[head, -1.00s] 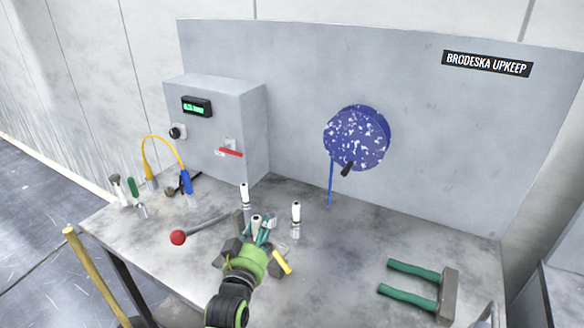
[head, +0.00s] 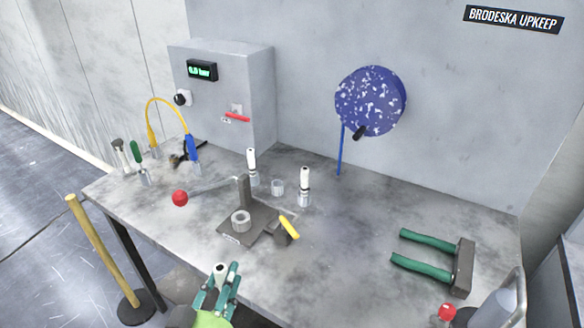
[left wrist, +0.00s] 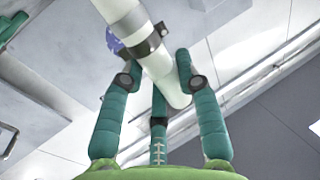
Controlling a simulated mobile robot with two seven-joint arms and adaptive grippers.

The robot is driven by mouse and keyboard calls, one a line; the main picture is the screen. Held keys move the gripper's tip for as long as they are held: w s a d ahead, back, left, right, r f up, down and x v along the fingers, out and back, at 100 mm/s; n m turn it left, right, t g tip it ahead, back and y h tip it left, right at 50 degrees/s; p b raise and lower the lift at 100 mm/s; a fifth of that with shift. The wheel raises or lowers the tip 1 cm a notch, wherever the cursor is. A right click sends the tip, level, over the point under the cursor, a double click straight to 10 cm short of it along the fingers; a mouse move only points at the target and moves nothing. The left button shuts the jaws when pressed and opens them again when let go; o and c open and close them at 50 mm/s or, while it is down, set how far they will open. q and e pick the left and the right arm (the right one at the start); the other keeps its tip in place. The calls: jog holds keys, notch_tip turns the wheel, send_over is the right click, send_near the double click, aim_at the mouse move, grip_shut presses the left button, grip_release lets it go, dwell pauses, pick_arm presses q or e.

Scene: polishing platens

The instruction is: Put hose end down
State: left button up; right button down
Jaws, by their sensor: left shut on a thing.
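My left gripper (head: 222,277) is in front of the table's near edge in the head view, with green fingers pointing up. It is shut on a pale tube-like piece with dark bands (left wrist: 126,22), which I take to be the hose end. In the left wrist view this piece runs diagonally between the green fingers, its blunt end near the right finger. In the head view only a small white tip (head: 219,268) of it shows. My right gripper is not in view.
The table (head: 340,255) holds a dark fixture with a ring (head: 240,220) and red-knobbed lever, two white-topped fittings (head: 304,180), a small clear cup (head: 278,187), and a green-handled tool (head: 425,252).

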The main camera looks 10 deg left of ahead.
pick_arm(q)
jog(key=w+d+r+p, duration=0.1)
jog(key=w+r+p, duration=0.1)
jog(key=w, duration=0.8)
jog(key=w+d+r+p, duration=0.1)
jog(key=w+p, duration=0.4)
jog(key=w, duration=0.5)
jog(key=shift+w+d+r+h, duration=0.15)
jog(key=shift+w+r+h, duration=0.15)
jog(key=shift+r, duration=0.6)
jog(key=shift+f, duration=0.1)
